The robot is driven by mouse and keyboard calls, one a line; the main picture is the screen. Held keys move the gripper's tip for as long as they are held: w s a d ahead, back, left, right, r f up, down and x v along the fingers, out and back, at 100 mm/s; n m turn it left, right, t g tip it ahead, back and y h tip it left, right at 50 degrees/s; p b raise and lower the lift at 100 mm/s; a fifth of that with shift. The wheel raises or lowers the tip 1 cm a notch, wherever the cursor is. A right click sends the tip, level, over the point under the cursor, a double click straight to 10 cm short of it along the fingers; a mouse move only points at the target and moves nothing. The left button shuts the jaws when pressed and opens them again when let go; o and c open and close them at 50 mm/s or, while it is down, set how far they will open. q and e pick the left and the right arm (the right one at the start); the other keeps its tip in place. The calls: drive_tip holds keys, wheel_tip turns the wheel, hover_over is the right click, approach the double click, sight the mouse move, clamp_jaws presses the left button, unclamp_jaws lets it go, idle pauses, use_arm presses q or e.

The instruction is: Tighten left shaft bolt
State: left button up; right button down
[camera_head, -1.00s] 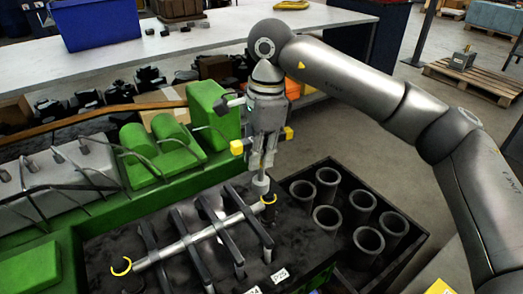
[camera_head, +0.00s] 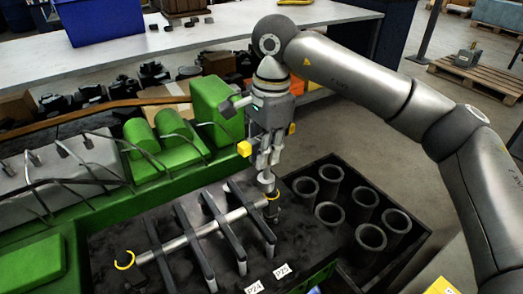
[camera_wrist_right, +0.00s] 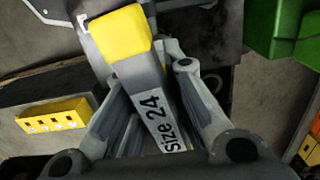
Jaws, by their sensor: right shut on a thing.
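My right gripper (camera_head: 268,160) is shut on a grey tool with yellow ends (camera_head: 244,148), held upright above the far right end of the shaft (camera_head: 195,232). In the right wrist view the tool (camera_wrist_right: 148,85) lies between the fingers and reads "size 24". Its lower tip is close to the yellow ring (camera_head: 272,195) at the shaft's right end; I cannot tell whether it touches. Another yellow ring (camera_head: 124,261) marks the shaft's left end, with no gripper near it. The bolts themselves are too small to make out. My left gripper is out of view.
Dark rocker arms (camera_head: 192,240) cross the shaft on the green engine (camera_head: 215,112). A black tray with several grey cylinder sleeves (camera_head: 370,237) stands to the right. Labels P24 (camera_head: 254,287) and P25 (camera_head: 282,271) lie in front. A workbench (camera_head: 200,45) is behind.

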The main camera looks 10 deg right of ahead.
drive_tip(key=shift+s+d, duration=0.4)
drive_tip(key=shift+d, duration=0.1)
use_arm(q)
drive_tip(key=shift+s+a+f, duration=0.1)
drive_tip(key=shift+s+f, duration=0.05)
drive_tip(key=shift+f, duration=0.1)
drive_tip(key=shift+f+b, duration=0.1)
drive_tip(key=shift+b, duration=0.2)
use_arm(e)
drive_tip(key=shift+f, duration=0.1)
drive_tip(key=shift+f, duration=0.35)
use_arm(q)
drive_tip(key=shift+b, duration=0.4)
use_arm(e)
drive_tip(key=shift+f, duration=0.2)
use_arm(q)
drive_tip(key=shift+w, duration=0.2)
use_arm(e)
drive_tip(key=shift+f, duration=0.1)
